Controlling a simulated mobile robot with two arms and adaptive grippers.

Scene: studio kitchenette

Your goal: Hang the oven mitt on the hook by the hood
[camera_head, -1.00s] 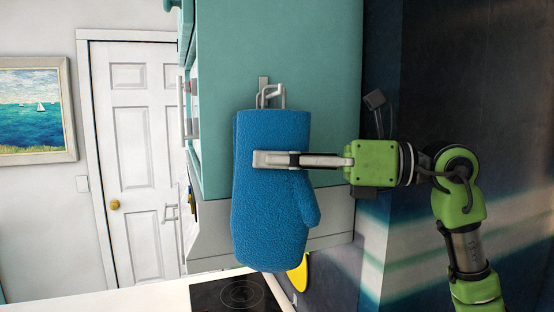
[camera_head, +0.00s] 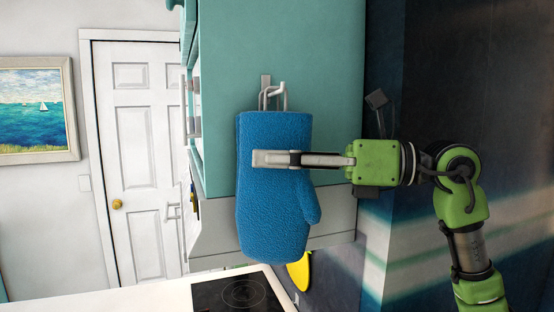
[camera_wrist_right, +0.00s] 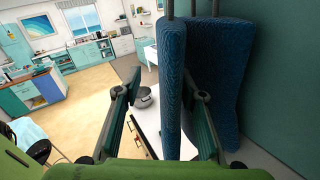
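The blue oven mitt (camera_head: 270,215) hangs upright, cuff up, in front of the side of the teal cabinet. Its wire loop (camera_head: 263,100) overlaps the metal hook (camera_head: 266,82) in the head view and appears to be around its prong. My right gripper (camera_head: 270,158) reaches in from the right, with one finger across the near face of the mitt. In the right wrist view the mitt (camera_wrist_right: 172,90) stands between the spread fingers of the gripper (camera_wrist_right: 165,95). The left finger there is clear of the mitt; the other is close beside it. My left gripper is not in view.
The teal cabinet (camera_head: 320,60) is right behind the mitt, above the grey hood (camera_head: 330,220). A cooktop (camera_head: 235,293) and a yellow object (camera_head: 300,270) are below. A pot (camera_wrist_right: 143,97) shows in the wrist view.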

